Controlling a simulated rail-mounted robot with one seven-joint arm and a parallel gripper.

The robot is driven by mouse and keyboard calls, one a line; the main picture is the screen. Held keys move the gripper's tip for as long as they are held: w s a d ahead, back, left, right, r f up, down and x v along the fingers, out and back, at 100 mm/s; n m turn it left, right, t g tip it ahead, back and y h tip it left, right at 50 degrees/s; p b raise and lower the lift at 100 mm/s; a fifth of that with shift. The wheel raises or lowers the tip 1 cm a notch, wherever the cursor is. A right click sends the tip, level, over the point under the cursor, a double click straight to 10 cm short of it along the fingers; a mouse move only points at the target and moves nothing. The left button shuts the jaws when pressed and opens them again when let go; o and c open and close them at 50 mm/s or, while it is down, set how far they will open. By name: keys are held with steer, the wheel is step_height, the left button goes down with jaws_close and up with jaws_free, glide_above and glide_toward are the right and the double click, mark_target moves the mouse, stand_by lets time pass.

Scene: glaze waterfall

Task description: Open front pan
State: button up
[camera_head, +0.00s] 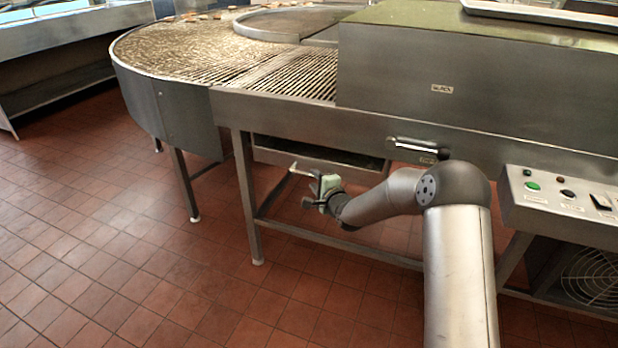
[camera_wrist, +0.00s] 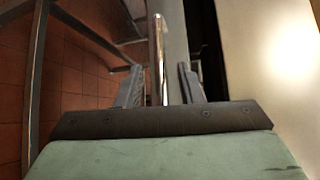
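The front pan (camera_head: 275,157) is a shallow metal tray under the conveyor frame in the head view, level and close beneath the machine. A bright metal bar (camera_head: 293,167), which looks like its handle, shows at its front. My gripper (camera_head: 312,190) is just right of and below that bar, with a pale green body. In the wrist view my gripper (camera_wrist: 160,85) has its two fingers apart, with the shiny bar (camera_wrist: 157,45) in the gap between them. Space shows on both sides of the bar, so the fingers are not shut on it. The pan's inside is mostly hidden.
A machine leg (camera_head: 246,195) stands left of my gripper, and a lower crossbar (camera_head: 340,243) runs below. Another handle (camera_head: 418,146) is on the machine's front panel. A control box (camera_head: 560,205) is at right. Tiled floor (camera_head: 130,240) is free at the front left.

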mark_target(309, 174)
steer(key=x, duration=0.5)
steer(key=shift+a+b, duration=0.1)
steer(key=shift+b, duration=0.2)
jaws_close()
